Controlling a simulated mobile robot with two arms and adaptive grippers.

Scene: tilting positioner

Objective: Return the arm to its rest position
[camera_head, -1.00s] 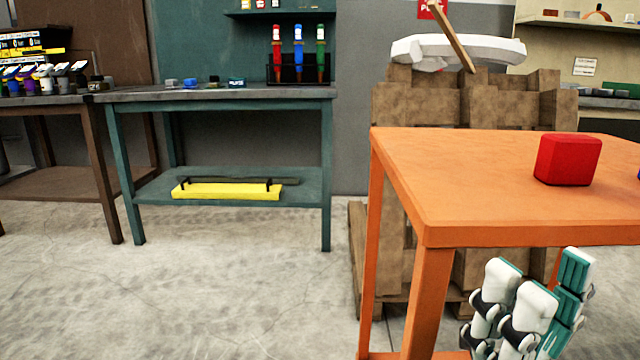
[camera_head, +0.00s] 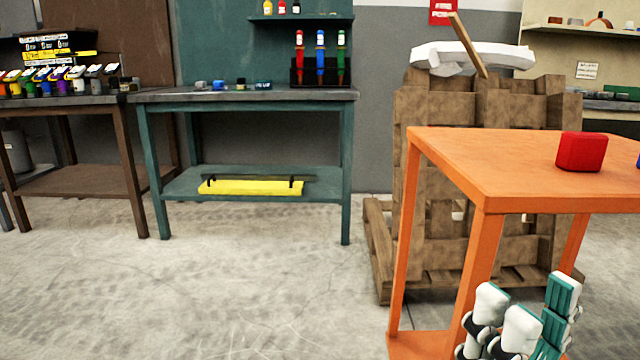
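My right gripper (camera_head: 533,305) is at the bottom right, in front of the orange table (camera_head: 470,178) and below the level of its top. Its white and teal fingers point up, look straight and stand apart. I see nothing between them, so it looks open and empty. The lower part of the gripper and its arm are cut off by the bottom edge. My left gripper is not in view.
A red block (camera_head: 581,152) rests on the orange table. A wooden pallet stack (camera_head: 440,160) stands behind it. A teal workbench (camera_head: 250,97) with a yellow object (camera_head: 250,188) on its shelf stands left. The floor (camera_head: 240,300) at centre-left is clear.

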